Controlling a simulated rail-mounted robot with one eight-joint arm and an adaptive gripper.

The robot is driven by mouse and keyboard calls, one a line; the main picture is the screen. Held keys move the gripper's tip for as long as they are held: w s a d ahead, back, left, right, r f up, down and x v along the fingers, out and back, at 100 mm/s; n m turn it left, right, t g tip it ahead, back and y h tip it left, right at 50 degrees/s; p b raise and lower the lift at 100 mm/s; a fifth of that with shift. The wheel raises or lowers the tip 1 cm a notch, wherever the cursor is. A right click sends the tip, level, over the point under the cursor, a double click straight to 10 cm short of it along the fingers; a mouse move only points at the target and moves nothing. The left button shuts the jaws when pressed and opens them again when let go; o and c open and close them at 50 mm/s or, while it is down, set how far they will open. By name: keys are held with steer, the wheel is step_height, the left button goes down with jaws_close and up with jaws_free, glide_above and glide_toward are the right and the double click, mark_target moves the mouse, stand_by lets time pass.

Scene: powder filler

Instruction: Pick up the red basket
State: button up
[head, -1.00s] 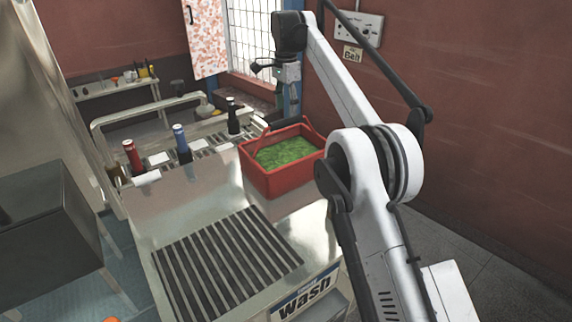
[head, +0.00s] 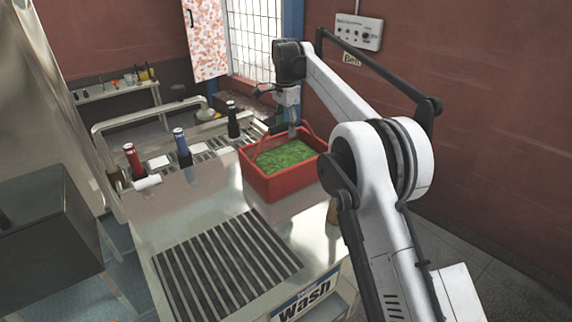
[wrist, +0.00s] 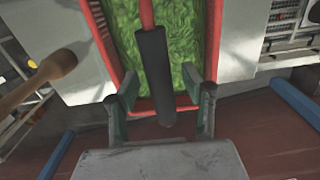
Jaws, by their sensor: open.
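The red basket (head: 284,182) stands on the right part of the pale machine top in the head view, filled with green leafy stuff. In the wrist view its red rim (wrist: 213,40) and green contents (wrist: 183,28) fill the upper middle. Its handle has a dark grip (wrist: 154,75) that runs between my gripper's fingers. My gripper (wrist: 160,108) is open, with one finger on each side of the grip and a gap to both. In the head view my gripper (head: 293,128) is at the basket's far side, and its fingertips are hard to make out.
A dark slatted grate (head: 226,262) lies in front left of the basket. A red wall (head: 490,110) rises on the right.

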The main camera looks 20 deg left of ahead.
jaws_close()
stand_by(0.5)
